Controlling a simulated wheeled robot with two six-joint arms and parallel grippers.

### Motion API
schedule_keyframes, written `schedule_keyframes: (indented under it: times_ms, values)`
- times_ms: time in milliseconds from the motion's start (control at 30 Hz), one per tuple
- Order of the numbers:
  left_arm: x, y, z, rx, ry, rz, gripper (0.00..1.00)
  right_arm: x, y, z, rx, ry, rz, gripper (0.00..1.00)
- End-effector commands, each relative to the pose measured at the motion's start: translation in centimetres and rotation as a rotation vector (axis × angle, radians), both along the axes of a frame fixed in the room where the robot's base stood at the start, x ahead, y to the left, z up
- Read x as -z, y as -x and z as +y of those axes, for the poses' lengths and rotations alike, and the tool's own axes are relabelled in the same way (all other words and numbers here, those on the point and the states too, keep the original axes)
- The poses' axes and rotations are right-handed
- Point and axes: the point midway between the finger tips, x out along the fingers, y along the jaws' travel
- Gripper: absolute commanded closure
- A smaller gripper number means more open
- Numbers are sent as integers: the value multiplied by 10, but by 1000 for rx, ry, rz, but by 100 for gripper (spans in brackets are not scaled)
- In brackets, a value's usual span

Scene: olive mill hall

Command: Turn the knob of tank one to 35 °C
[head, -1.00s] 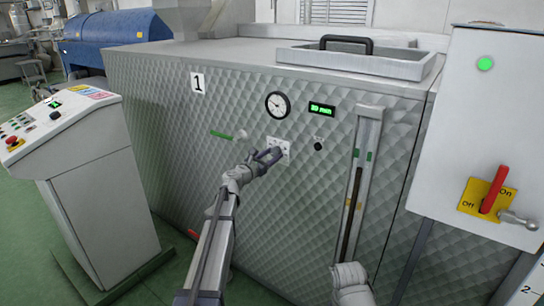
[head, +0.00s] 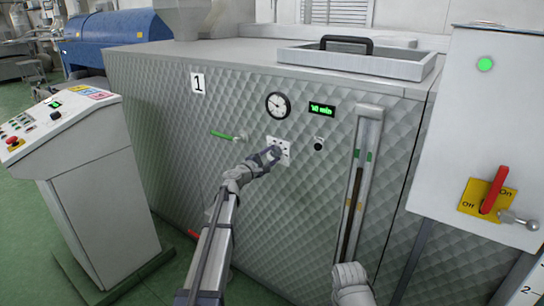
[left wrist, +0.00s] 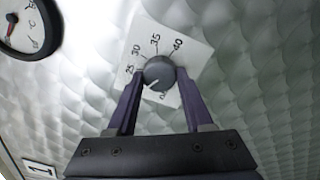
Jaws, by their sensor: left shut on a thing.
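Tank one is the quilted metal tank with the number 1 sign (head: 198,83). Its temperature knob (left wrist: 158,73) is dark and round, on a white scale plate (left wrist: 185,45) marked 25, 30, 35 and 40. In the left wrist view, the knob's white line points to the lower left, near the low end of the scale and away from 35. My left gripper (head: 273,154) is shut on the knob, one finger on each side, also in the left wrist view (left wrist: 159,80). It partly hides the plate in the head view. My right gripper is not in view.
A round gauge (head: 278,105) and a green digital display (head: 321,109) sit above the plate. A small black knob (head: 319,144) and a sight tube (head: 361,175) are to its right. A green-handled valve (head: 224,135) is to its left. A control desk (head: 90,170) stands at left.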

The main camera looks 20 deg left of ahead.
Motion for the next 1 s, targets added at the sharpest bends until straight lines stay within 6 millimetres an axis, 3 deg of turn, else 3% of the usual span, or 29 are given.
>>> schedule_keyframes:
  times_ms: [1000]
  values:
    - [-1,1,-1,1,-909,-330,100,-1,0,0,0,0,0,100]
